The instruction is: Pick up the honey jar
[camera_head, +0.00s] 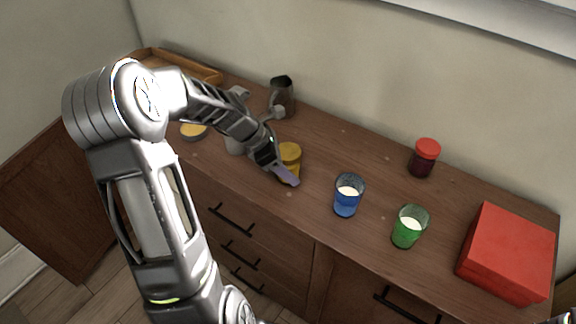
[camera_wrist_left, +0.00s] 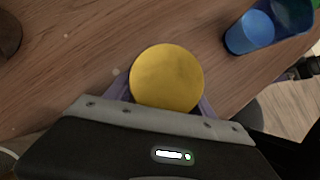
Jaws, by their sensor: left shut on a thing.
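The gripper hides part of the jar in the head view. I cannot tell whether the jar's base touches the dresser. Only a small dark piece at the lower right corner of the head view might be my right arm; its gripper does not show.
A blue glass (camera_head: 346,205) and a green glass (camera_head: 407,236) stand to the right. A red-lidded jar (camera_head: 424,158) and a red box (camera_head: 507,253) are farther right. A dark metal pitcher (camera_head: 283,95) stands behind. A wooden tray (camera_head: 200,70) is at the back left.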

